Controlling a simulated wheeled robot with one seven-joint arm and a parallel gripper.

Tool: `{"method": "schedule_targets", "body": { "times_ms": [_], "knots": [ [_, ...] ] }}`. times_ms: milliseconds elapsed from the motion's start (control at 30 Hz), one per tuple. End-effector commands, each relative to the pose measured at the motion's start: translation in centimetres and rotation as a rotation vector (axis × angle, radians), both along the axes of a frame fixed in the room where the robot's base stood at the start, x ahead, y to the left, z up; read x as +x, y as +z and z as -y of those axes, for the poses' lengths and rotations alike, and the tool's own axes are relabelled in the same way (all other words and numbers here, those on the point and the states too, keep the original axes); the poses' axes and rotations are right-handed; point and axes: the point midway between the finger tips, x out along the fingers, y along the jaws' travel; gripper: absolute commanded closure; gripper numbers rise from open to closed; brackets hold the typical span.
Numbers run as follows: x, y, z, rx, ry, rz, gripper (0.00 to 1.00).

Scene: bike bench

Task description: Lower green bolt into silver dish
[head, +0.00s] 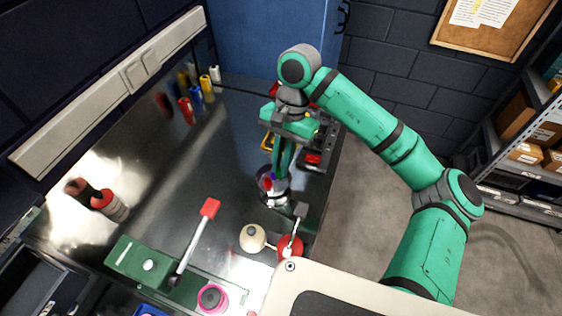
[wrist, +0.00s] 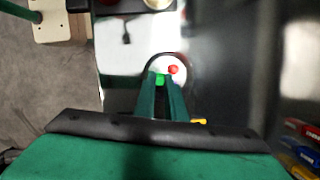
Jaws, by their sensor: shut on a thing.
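The round silver dish (head: 279,201) stands on the dark metal bench, below my gripper (head: 282,174). In the wrist view the dish (wrist: 168,59) is in front of the fingertips, with a small red piece (wrist: 173,70) in it. My gripper (wrist: 161,84) points down and is shut on the green bolt (wrist: 160,78), which shows between the fingertips. The bolt appears over the dish's near part. Its gap to the dish floor cannot be told. The fingers hide part of the dish.
A cream round knob (head: 252,238) and a red item (head: 291,248) are close in front of the dish. Colored bottles (head: 195,95) stand at the back. The bench's middle left is clear.

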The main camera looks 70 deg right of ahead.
Motion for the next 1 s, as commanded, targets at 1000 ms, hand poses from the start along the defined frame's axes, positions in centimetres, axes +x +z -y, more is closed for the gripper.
{"method": "schedule_targets", "body": {
  "times_ms": [1000],
  "knots": [
    [-0.1, 1.6, 0.6, -0.003, 0.000, 0.000, 0.67]
  ]
}}
